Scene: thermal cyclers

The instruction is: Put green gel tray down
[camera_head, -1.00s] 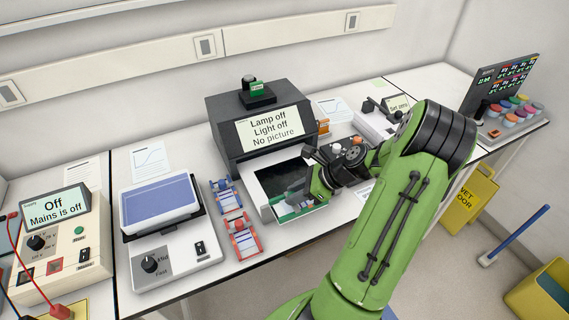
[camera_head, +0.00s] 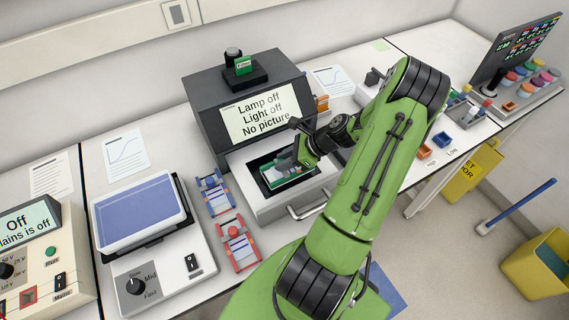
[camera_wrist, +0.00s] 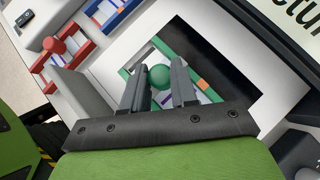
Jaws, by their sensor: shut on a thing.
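The green gel tray (camera_head: 282,178) lies over the dark window of the white drawer (camera_head: 262,209) in front of the dark imager (camera_head: 205,106). In the wrist view my gripper (camera_wrist: 160,82) is shut on the tray's round green knob (camera_wrist: 159,76), one finger on each side. The tray's green frame (camera_wrist: 207,92) shows partly behind the fingers, over the black window (camera_wrist: 232,73). I cannot tell whether the tray touches the window or hangs just above it. The imager's screen reads "Lamp off, Light off, No picture".
A blue rack (camera_head: 214,194) and a red rack (camera_head: 236,244) stand just left of the drawer. A device with a blue top (camera_head: 140,210) is farther left. The drawer handle (camera_head: 308,206) sticks out in front. Small orange and blue trays lie at the right.

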